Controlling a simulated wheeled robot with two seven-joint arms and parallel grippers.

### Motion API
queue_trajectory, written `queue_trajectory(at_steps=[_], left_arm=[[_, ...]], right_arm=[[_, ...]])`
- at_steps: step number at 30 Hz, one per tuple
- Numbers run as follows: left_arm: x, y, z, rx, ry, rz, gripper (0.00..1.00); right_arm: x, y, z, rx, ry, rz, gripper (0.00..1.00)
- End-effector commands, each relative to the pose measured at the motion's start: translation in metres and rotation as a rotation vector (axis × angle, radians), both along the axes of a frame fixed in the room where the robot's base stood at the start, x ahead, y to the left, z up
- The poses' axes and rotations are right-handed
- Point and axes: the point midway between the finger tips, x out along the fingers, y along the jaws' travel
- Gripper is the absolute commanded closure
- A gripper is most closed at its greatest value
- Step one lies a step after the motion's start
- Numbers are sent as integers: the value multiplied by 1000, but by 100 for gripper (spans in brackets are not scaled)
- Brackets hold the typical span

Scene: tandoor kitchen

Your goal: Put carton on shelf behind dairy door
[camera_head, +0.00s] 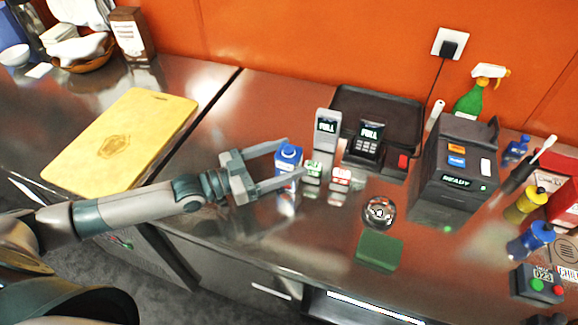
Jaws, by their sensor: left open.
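A small blue and white carton (288,158) stands upright on the steel counter. My left gripper (291,161) reaches in from the left and is open, with one finger on the far side of the carton and one on the near side. I cannot tell whether either finger touches it. No dairy door or shelf can be made out. My right gripper is not in view.
Just right of the carton stand small devices marked FULL (327,127) and small green and red labelled blocks (340,176). A yellow cutting board (125,140) lies left.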

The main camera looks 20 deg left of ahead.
Motion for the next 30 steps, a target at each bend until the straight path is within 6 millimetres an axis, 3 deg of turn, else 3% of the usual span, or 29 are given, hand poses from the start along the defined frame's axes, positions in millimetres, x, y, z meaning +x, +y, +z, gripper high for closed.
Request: queue_trajectory(at_steps=[8, 21, 30], left_arm=[[2, -2, 1, -1, -1, 0, 29], [32, -35, 2, -1, -1, 0, 29], [34, -36, 0, 0, 0, 0, 29]], right_arm=[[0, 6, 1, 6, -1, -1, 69], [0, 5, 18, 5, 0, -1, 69], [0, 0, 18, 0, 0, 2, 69]])
